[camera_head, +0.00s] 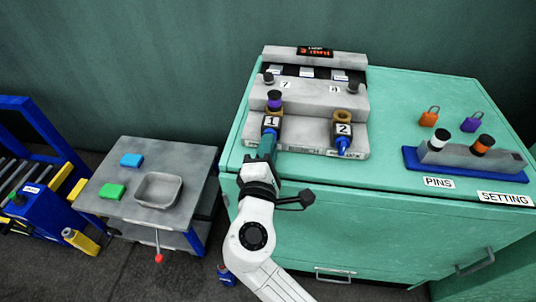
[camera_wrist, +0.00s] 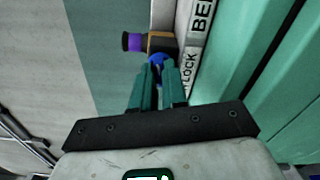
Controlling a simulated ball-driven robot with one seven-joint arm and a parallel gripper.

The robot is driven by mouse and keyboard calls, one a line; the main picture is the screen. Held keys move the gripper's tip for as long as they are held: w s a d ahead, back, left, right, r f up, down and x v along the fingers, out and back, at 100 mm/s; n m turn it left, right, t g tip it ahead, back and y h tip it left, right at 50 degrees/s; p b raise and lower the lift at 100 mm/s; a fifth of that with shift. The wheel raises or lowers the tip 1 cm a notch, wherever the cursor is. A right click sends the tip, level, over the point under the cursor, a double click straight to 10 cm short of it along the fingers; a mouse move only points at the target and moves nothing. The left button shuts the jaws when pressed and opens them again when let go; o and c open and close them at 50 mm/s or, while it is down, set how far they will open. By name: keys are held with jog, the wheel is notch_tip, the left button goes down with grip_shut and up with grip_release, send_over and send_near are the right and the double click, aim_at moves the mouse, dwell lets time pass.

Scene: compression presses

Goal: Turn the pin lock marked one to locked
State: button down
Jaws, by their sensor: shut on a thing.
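The grey press block (camera_head: 300,112) stands on the teal bench. The pin lock marked one (camera_head: 271,122) is at its front left, with a dark and purple pin (camera_head: 274,100) standing in it. My gripper (camera_head: 265,150) reaches it from the front and covers its lower part. In the wrist view my gripper (camera_wrist: 161,75) is shut on the blue handle (camera_wrist: 159,59) of lock one. The purple pin (camera_wrist: 133,42) shows beyond it. The pin lock marked two (camera_head: 343,128) is to the right, its blue handle (camera_head: 342,147) pointing to the front and no pin visible in it.
A blue-based pin rack (camera_head: 460,163) holds a white-banded and an orange-banded pin at the right. Orange (camera_head: 429,116) and purple (camera_head: 471,122) padlocks lie behind it. A grey side table (camera_head: 120,205) with a tray (camera_head: 158,190) stands at the left.

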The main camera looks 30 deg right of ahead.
jog(key=shift+f+m+b, duration=0.2)
jog(key=shift+m+b, duration=0.95)
jog(key=shift+m, duration=0.35)
jog(key=c, duration=1.2)
grip_release()
jog(key=shift+r, duration=0.1)
jog(key=shift+o, duration=0.2)
jog(key=v, duration=1.1)
